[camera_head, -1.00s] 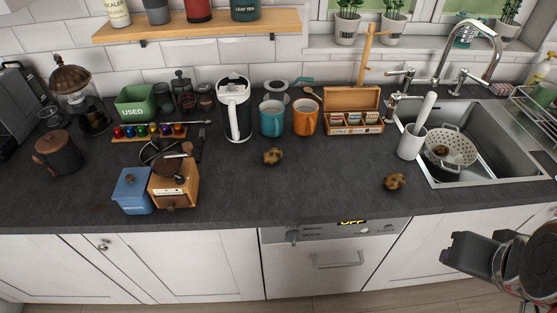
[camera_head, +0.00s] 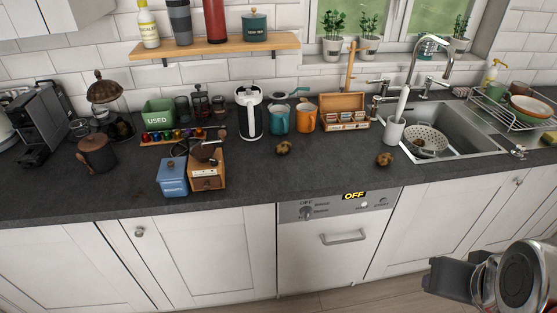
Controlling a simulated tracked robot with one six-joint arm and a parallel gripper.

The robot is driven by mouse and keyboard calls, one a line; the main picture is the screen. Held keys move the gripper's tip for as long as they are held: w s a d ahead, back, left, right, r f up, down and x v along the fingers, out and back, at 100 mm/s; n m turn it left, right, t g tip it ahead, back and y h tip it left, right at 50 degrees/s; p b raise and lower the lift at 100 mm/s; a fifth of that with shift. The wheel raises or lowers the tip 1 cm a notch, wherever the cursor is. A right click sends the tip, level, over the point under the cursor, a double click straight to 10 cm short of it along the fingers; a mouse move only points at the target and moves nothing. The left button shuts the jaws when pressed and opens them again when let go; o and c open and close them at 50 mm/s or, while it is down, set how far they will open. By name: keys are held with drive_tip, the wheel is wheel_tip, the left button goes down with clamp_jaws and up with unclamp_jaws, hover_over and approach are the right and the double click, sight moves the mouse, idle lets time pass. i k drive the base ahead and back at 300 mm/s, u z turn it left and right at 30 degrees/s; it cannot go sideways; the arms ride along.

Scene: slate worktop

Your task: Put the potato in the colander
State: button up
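One brown potato (camera_head: 284,148) lies on the slate worktop in front of the orange mug. A second potato (camera_head: 384,159) lies farther right, near the front of the sink. The pale perforated colander (camera_head: 432,137) sits in the sink basin, and a small brown lump like a potato (camera_head: 420,143) shows inside it. My gripper (camera_head: 447,276) is at the lower right, in front of the cabinets and below the worktop edge, away from the potatoes. I see it from the side, so its finger gap is not clear. No object shows in it.
A white holder with a pale handle (camera_head: 394,131) stands at the sink's left edge. The tap (camera_head: 418,65) rises behind the basin. A dish rack (camera_head: 515,109) stands to the right. A tea box (camera_head: 344,110) and mugs stand behind the potatoes. The worktop front is clear there.

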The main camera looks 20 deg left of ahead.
sight(411, 152)
drive_tip(key=k, duration=0.7)
drive_tip(key=u, duration=1.55)
drive_tip(key=i, duration=1.65)
drive_tip(key=u, duration=0.05)
